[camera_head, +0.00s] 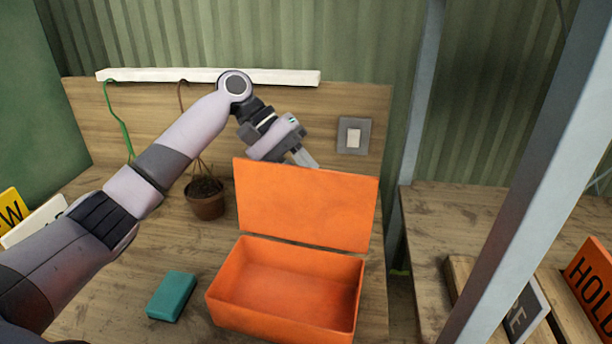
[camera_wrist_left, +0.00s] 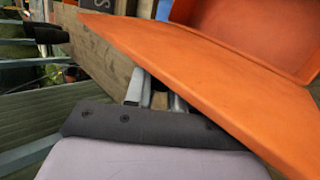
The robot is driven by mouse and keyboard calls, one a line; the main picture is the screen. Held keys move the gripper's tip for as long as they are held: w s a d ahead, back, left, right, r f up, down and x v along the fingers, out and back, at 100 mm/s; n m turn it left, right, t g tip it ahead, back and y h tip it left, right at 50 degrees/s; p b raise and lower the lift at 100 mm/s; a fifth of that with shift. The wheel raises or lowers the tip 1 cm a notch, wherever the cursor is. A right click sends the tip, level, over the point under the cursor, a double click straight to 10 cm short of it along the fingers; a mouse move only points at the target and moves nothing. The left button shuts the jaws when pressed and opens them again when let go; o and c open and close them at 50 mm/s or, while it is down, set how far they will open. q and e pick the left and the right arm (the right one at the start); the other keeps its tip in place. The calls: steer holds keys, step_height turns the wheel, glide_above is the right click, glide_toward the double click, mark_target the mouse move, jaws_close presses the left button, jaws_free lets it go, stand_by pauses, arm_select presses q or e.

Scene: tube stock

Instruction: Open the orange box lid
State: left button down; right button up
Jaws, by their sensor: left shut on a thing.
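The orange box (camera_head: 285,329) stands on the wooden bench with its inside showing empty. Its orange lid (camera_head: 305,207) is raised nearly upright at the back edge, and it also shows large in the left wrist view (camera_wrist_left: 215,75). My left gripper (camera_head: 306,158) is behind the top edge of the lid, and its fingers also show in the left wrist view (camera_wrist_left: 157,95) right by the lid's edge. It is shut on the lid, though the lid partly hides the fingers and the contact is not clear. My right gripper is not in view.
A teal block (camera_head: 171,296) lies left of the box. A hanging plant pot (camera_head: 207,204) is behind it. A wooden backboard with a switch (camera_head: 353,136) stands behind the lid. A grey metal post (camera_head: 540,170) rises at the right, before another bench.

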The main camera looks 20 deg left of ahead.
arm_select(q)
steer(key=c, duration=1.1)
jaws_free()
steer(key=shift+o, duration=0.2)
steer(key=shift+a+r, duration=0.1)
steer(key=v, duration=0.7)
steer(key=shift+b, duration=0.35)
